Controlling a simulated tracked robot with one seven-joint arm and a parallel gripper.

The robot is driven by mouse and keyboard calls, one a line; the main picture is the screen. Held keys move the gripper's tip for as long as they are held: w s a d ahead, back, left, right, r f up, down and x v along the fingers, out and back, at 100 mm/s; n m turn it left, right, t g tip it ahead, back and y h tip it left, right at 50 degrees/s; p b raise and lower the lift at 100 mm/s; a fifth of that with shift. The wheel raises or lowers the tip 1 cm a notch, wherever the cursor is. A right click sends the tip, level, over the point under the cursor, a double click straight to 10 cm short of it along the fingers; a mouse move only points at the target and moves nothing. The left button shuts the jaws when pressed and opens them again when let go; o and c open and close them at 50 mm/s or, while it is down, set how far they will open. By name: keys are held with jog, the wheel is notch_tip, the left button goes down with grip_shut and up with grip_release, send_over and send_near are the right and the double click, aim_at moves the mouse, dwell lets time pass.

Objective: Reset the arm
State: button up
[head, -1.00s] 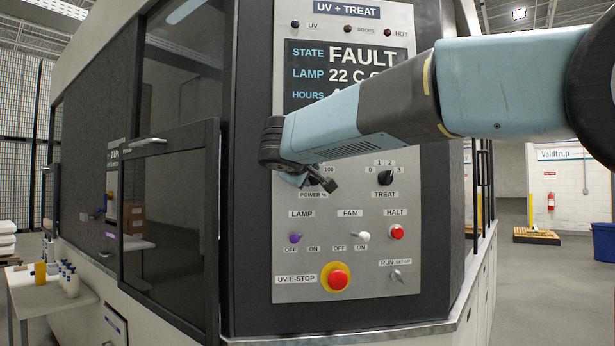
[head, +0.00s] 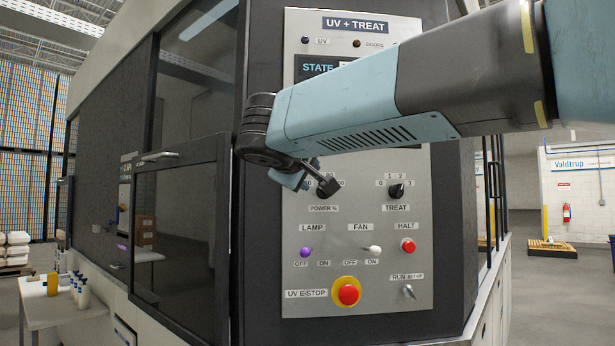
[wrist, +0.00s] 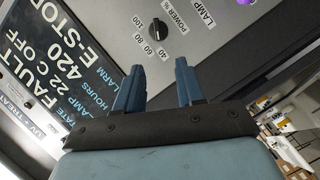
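My arm reaches in from the upper right of the head view, in front of the UV + TREAT panel (head: 420,250). My gripper (head: 312,182) is at its end, over the POWER % knob, which it mostly hides there. In the wrist view my gripper (wrist: 158,78) has its two blue fingers apart, with nothing between them. The POWER % knob (wrist: 156,29) lies beyond the fingertips. I cannot tell if the fingers touch the panel. The display (wrist: 55,65) shows FAULT, OFF and E-STOP text.
The panel also has a TREAT knob (head: 396,191), a LAMP switch (head: 306,252), a FAN switch (head: 373,249), a HALT button (head: 407,245) and a red UV E-STOP button (head: 348,294). A dark framed door (head: 180,235) stands to the left. A table with bottles (head: 70,312) is at lower left.

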jog(key=shift+d, duration=0.1)
jog(key=s+d+f+m+g, duration=0.2)
jog(key=s+d+f+g, duration=0.1)
jog(key=d+f, duration=0.55)
jog(key=s+d+f+m+g, duration=0.2)
jog(key=s+d+f+g, duration=0.15)
jog(key=d+f, duration=0.45)
jog(key=s+d+f+m+g+y, duration=0.1)
jog(key=s+d+f+m, duration=0.2)
jog(key=s+f, duration=0.4)
jog(key=s+d+f+m+g+y, duration=0.2)
jog(key=s+d+f+m, duration=0.1)
jog(key=s+d+f, duration=0.2)
notch_tip(320, 180, down, 4)
jog(key=shift+s+d+f+y, duration=0.1)
jog(key=shift+s+d+y, duration=0.15)
jog(key=shift+s, duration=0.8)
jog(key=shift+c, duration=0.4)
